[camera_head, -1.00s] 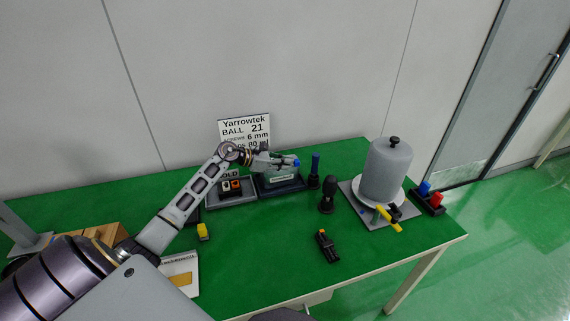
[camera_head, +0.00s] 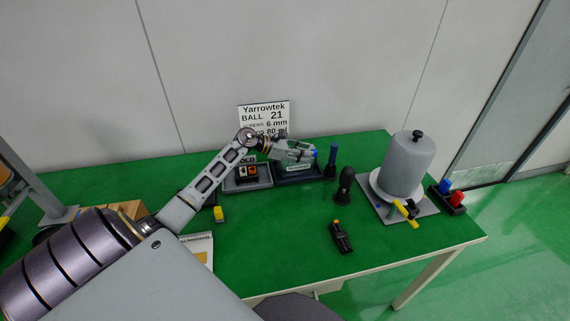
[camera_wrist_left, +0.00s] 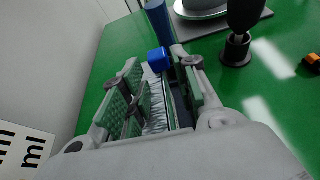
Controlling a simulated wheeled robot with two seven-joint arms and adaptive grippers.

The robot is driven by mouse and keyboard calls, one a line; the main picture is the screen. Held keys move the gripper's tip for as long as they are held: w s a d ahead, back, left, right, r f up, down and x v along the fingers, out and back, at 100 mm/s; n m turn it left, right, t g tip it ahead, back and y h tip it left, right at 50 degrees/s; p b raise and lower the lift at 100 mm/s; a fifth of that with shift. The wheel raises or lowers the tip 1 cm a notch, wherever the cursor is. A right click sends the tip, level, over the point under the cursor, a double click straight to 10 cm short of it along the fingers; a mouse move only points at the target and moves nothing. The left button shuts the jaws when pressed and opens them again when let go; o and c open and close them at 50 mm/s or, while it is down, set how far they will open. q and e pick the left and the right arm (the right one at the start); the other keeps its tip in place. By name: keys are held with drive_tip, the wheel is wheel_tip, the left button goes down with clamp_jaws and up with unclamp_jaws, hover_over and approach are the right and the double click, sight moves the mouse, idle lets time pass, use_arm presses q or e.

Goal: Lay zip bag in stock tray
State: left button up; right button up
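My left gripper (camera_head: 308,152) is low over the dark stock tray (camera_head: 322,174) at the back of the green table. In the left wrist view its fingers (camera_wrist_left: 160,78) stand apart, with a dark strip showing beside the right finger. A pale, crinkled zip bag (camera_wrist_left: 155,116) lies between them, partly hidden by the left finger. A blue piece (camera_wrist_left: 158,60) shows at its far end and also in the head view (camera_head: 314,152). I cannot tell whether the bag touches the tray floor. My right gripper is out of view.
A grey tray (camera_head: 262,183) with small items sits left of the stock tray. A sign (camera_head: 264,118) stands behind. A blue post (camera_head: 332,162), a black bulb-topped stand (camera_head: 345,184) and a large grey dome (camera_head: 408,165) are to the right.

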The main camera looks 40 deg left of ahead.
use_arm(q)
wheel_tip(320, 180, up, 9)
drive_tip(key=p, duration=0.6)
idle(0.6)
drive_tip(key=shift+d+f, duration=0.1)
drive_tip(key=shift+d, duration=0.05)
